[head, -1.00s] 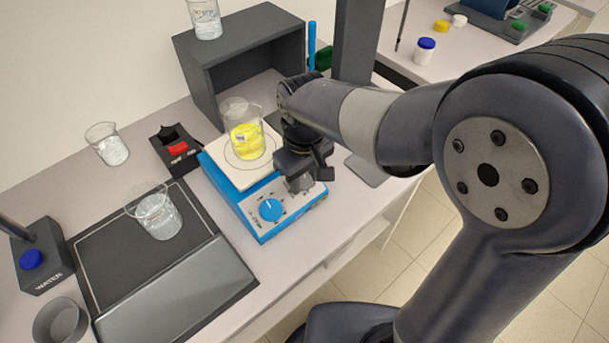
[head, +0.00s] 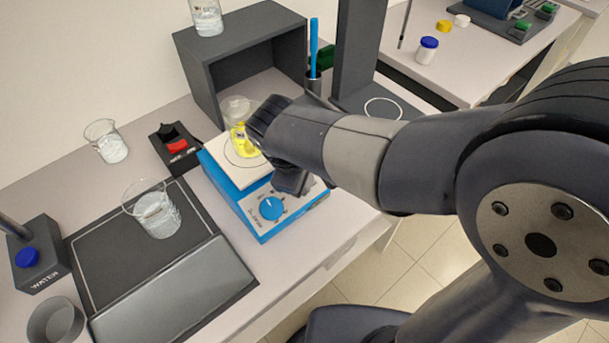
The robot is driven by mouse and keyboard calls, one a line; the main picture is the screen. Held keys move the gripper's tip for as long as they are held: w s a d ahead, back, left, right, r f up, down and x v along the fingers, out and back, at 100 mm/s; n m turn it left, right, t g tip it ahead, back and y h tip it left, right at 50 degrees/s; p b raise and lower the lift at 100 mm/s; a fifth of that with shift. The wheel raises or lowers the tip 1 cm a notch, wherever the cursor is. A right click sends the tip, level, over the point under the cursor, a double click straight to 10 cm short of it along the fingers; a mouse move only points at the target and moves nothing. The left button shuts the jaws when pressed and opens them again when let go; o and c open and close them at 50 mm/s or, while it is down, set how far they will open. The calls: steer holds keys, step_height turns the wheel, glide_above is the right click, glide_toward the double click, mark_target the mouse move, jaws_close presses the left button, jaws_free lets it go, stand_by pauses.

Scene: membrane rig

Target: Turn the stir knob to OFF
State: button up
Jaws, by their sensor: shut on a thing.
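The blue hotplate stirrer (head: 252,226) stands on the bench with a white top plate (head: 226,166). A beaker of yellow liquid (head: 240,143) is on the plate, partly covered by my wrist. One blue knob (head: 271,208) shows on the front panel, with lettering that seems to read HEAT. The stir knob is hidden behind my gripper, on the right part of the panel. My gripper (head: 294,188) points down there, shut on what appears to be the stir knob. Its fingertips and the knob's pointer cannot be made out.
A black box with a red switch (head: 178,146) stands left of the stirrer. Beakers (head: 158,214) stand on and behind the dark mat (head: 95,235). A dark open shelf (head: 190,58) is behind the stirrer. A blue pen-like stick (head: 314,48) and a dark column (head: 352,55) stand right of the shelf.

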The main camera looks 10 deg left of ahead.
stand_by(0.4)
steer(key=o, duration=1)
steer(key=v, duration=1.1)
steer(key=shift+f, duration=0.15)
steer(key=x, duration=1.1)
steer(key=shift+r, duration=0.2)
